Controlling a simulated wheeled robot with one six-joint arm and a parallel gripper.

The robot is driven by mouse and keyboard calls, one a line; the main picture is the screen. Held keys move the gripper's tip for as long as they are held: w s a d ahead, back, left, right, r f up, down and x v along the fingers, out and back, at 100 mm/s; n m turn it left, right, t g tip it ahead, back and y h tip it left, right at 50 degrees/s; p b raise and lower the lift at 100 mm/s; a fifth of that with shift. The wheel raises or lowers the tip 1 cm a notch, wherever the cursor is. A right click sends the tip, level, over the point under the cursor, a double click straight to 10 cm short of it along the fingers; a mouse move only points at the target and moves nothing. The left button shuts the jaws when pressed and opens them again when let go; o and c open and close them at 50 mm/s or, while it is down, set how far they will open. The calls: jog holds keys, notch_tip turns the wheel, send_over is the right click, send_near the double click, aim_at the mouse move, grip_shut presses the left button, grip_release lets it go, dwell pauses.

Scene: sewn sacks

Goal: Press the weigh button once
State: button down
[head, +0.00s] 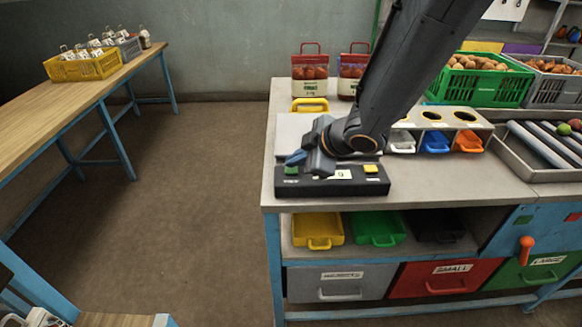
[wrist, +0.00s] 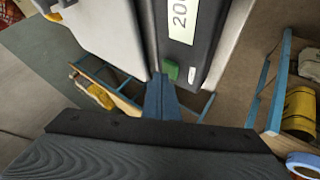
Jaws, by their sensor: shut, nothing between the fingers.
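The scale's black front panel (head: 335,184) lies near the front edge of the workbench. It has a green button (head: 291,170) at its left, a lit display (head: 340,174) and a yellow button (head: 371,168) at its right. The button labels are too small to read. My gripper (head: 296,158) is shut and empty, its blue fingertips just above or at the green button. In the wrist view the fingers (wrist: 161,98) point at the green button (wrist: 171,70), beside the display (wrist: 182,20). I cannot tell whether they touch it.
The pale scale plate (head: 292,128) lies behind the panel. Two potato sacks (head: 310,72) stand at the back. A chute box (head: 433,118) with white, blue and orange scoops is to the right, near a green crate (head: 490,82). A side table (head: 40,98) is at the left.

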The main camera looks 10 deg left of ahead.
aim_at(296, 171)
jog(key=shift+r+p, duration=0.4)
jog(key=shift+r, duration=0.05)
jog(key=shift+r, duration=0.1)
notch_tip(296, 171, up, 5)
jog(key=p, duration=0.5)
jog(key=shift+p, duration=0.4)
jog(key=shift+d, duration=0.1)
jog(key=d+m+h, duration=0.1)
jog(key=d, duration=0.2)
jog(key=w+d+m+t+h+b, duration=0.1)
jog(key=d+m, duration=0.1)
jog(key=d, duration=0.1)
jog(key=w+d+f+m, duration=0.1)
jog(key=d, duration=0.2)
jog(key=shift+w+d+h+b, duration=0.1)
jog(key=shift+h+b, duration=0.3)
jog(key=s+d+f+m+h+b, duration=0.25)
jog(key=d+m, duration=0.35)
jog(key=d, duration=0.6)
jog(key=s+d+f+m+g+h+b, duration=0.1)
jog(key=s+d+m+g, duration=0.1)
jog(key=s+d+m, duration=0.3)
jog(key=s+d+f+m+g+h+b, duration=0.1)
jog(key=s+d+m, duration=0.3)
jog(key=s, duration=0.6)
jog(key=shift+d+f+m+g, duration=0.3)
jog(key=shift+d+m+g, duration=0.15)
jog(key=shift+g, duration=0.45)
